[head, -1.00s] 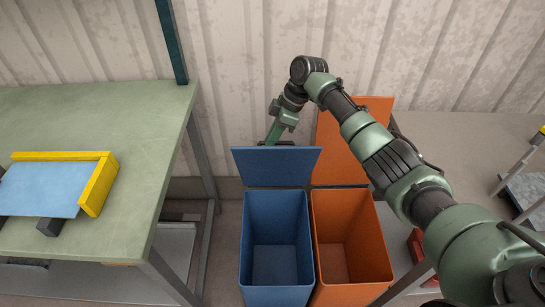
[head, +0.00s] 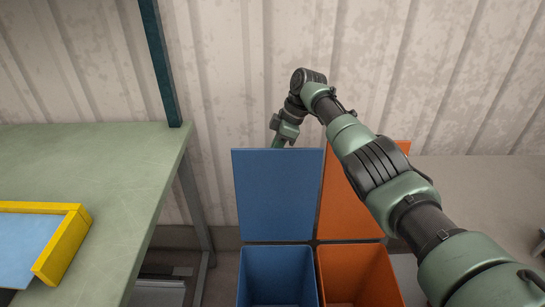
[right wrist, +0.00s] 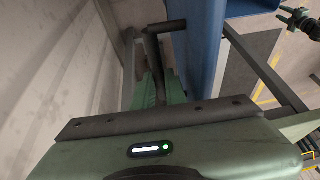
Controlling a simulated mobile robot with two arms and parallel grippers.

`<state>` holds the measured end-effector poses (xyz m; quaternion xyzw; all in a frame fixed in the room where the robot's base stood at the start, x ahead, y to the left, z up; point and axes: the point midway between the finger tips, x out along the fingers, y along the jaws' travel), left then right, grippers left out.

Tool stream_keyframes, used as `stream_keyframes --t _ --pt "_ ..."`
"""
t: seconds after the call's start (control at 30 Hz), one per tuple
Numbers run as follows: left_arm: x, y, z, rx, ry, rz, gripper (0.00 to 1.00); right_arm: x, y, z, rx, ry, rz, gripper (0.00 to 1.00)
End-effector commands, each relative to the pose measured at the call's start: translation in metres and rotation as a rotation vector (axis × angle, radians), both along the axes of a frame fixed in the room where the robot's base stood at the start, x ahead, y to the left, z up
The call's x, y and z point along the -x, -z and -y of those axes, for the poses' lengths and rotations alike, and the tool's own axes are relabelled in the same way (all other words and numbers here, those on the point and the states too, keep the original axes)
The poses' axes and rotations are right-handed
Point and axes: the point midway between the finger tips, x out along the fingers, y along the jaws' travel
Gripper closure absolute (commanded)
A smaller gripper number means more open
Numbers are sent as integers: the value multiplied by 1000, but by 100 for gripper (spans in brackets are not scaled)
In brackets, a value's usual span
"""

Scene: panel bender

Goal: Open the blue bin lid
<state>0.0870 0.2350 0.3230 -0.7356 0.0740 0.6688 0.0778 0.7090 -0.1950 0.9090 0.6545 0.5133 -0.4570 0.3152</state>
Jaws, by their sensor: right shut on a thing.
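The blue bin (head: 278,272) stands open at the bottom of the head view, its front cut off. Its blue lid (head: 278,195) stands raised at the bin's back edge, its flat face toward me. My right arm reaches over the orange bin, and its wrist goes down behind the lid, which hides the fingers in the head view. In the right wrist view, my right gripper (right wrist: 160,91) is shut on a dark bar-like part by the blue lid (right wrist: 203,45). My left gripper (right wrist: 297,18) is small at the top right there, its fingers apart.
An orange bin (head: 358,275) with its raised orange lid (head: 340,205) stands close at the right. A green workbench (head: 120,160) with a yellow-edged blue panel (head: 60,240) is at the left. A corrugated wall (head: 230,60) rises close behind the bins.

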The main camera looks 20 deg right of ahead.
Motion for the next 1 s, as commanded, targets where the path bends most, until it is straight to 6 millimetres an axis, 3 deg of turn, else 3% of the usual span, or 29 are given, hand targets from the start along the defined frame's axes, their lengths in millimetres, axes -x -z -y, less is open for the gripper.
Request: stream_keyframes --t 0.03,0.23,0.27,0.33,0.7,1.0 --pt "1 1 0 0 0 -1 64 4 9 2 8 0 -19 100" --pt "2 1 0 -1 0 -3 64 4 9 2 8 1 -19 100" --pt "2 1 0 -1 0 -3 64 4 9 2 8 1 -19 82" --pt "2 1 0 -1 0 -3 64 4 8 2 7 2 -18 66" --pt "2 1 0 -1 0 -3 64 2 -1 3 1 3 -7 66" --pt "2 6 0 -1 0 -3 64 3 -44 22 1 3 -8 66"
